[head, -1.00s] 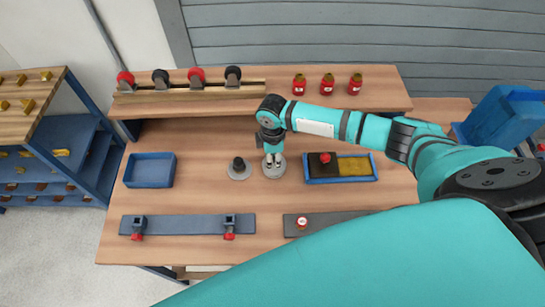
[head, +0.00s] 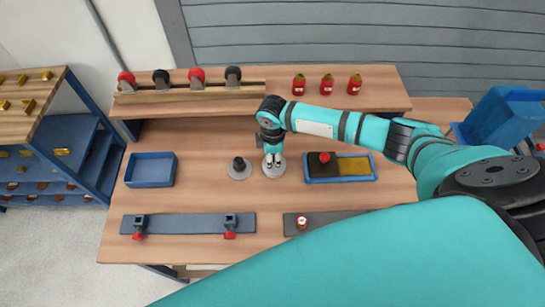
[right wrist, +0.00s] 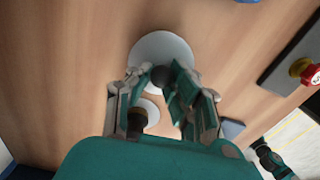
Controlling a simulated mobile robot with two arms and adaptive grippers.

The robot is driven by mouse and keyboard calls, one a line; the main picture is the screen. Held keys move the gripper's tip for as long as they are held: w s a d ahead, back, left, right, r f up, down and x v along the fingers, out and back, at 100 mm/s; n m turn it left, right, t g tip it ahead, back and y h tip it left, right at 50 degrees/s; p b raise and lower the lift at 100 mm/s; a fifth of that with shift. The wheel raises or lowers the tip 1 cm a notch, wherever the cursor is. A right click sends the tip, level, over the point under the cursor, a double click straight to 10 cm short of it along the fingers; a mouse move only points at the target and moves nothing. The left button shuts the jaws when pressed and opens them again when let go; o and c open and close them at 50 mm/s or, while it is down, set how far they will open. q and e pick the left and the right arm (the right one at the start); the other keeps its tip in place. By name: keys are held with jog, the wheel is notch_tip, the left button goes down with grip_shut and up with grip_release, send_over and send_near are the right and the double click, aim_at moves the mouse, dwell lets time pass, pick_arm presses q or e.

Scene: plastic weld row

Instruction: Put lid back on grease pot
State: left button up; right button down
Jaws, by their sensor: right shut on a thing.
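My right gripper (head: 272,158) points down at the middle of the bench, its fingers closed on the dark knob (right wrist: 162,77) of a pale round disc, which looks like the lid (right wrist: 160,48). The disc also shows below the fingers in the head view (head: 274,172). I cannot tell whether it is lifted or rests on something. Just left of it stands a second pale disc (head: 239,173) with an upright dark cylinder (head: 239,163) on it. Neither view clearly shows which piece is the grease pot. My left gripper is not in view.
A blue tray (head: 310,181) with a dark block and yellow contents lies to the right. An empty blue bin (head: 150,170) stands left. Two dark strips (head: 185,224) (head: 345,214) lie along the front. A raised shelf (head: 180,105) runs behind, bearing casters and red jars (head: 327,84).

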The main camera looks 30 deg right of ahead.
jog(key=c, duration=1.2)
grip_release()
jog(key=shift+o, duration=0.5)
jog(key=o, duration=0.4)
jog(key=shift+r, duration=0.1)
jog(key=shift+r+p, duration=3.4)
jog(key=shift+p, duration=0.35)
